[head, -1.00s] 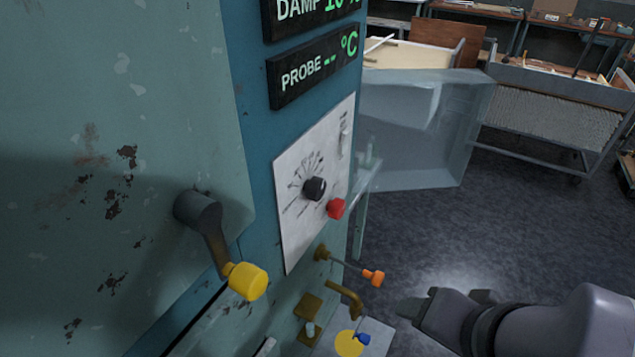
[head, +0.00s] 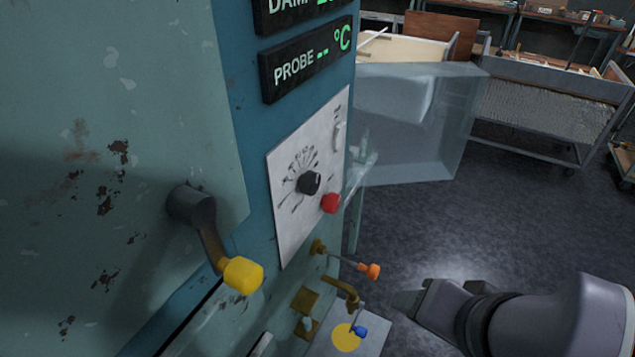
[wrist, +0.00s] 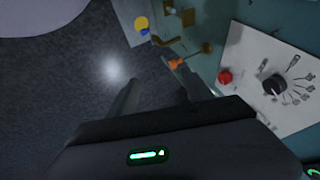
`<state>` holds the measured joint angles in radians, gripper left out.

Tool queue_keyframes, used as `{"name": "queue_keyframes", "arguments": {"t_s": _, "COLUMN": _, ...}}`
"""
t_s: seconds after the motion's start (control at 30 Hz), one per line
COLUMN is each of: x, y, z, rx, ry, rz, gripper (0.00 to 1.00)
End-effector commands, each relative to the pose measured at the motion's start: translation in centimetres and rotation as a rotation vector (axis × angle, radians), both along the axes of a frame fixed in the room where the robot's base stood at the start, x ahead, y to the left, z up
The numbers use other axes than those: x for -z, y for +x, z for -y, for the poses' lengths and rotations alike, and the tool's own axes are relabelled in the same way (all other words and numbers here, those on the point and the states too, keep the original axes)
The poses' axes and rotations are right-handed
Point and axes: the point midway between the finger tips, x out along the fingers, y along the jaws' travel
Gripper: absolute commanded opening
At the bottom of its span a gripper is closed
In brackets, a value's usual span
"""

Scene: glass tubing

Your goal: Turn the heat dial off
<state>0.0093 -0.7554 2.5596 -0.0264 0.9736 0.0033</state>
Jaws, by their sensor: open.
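The heat dial (head: 309,183) is a round black knob on a white panel (head: 288,229) with printed marks fanning out around it. It also shows in the wrist view (wrist: 273,86), at the right. A red knob (head: 331,203) sits beside it, at its lower right in the head view. My gripper (head: 408,303) is at the lower right of the head view, well apart from the panel. In the wrist view its two fingers (wrist: 152,85) stand apart with nothing between them. The dial's exact pointer setting is too small to read.
An orange-ended lever (head: 369,271) and a brass tap with a blue handle (head: 360,331) stick out below the panel. A yellow-ended handle (head: 242,275) juts from the cabinet door at left. A translucent box (head: 420,125) stands behind. Open floor lies to the right.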

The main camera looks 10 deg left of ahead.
Motion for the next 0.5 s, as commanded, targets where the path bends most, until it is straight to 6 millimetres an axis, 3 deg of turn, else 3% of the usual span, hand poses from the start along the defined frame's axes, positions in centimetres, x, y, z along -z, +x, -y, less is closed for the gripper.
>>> {"name": "queue_keyframes", "arguments": {"t_s": 0.07, "x": 0.7, "y": -0.2, "z": -0.2, "rx": 0.059, "ry": 0.057, "rz": -0.079, "gripper": 0.59}}
{"name": "queue_keyframes", "arguments": {"t_s": 0.13, "x": 1.9, "y": -0.9, "z": -1.0, "rx": 0.213, "ry": 0.202, "rz": -0.268, "gripper": 0.59}}
{"name": "queue_keyframes", "arguments": {"t_s": 0.2, "x": 2.6, "y": -1.4, "z": -2.7, "rx": 0.457, "ry": 0.43, "rz": -0.551, "gripper": 0.59}}
{"name": "queue_keyframes", "arguments": {"t_s": 0.27, "x": 2.0, "y": -1.0, "z": -4.4, "rx": 0.691, "ry": 0.656, "rz": -0.814, "gripper": 0.59}}
{"name": "queue_keyframes", "arguments": {"t_s": 0.37, "x": -0.6, "y": 2.3, "z": -5.6, "rx": 1.036, "ry": 1.031, "rz": -1.224, "gripper": 0.59}}
{"name": "queue_keyframes", "arguments": {"t_s": 0.5, "x": -3.8, "y": 8.4, "z": -3.1, "rx": 1.318, "ry": 1.452, "rz": -1.661, "gripper": 0.59}}
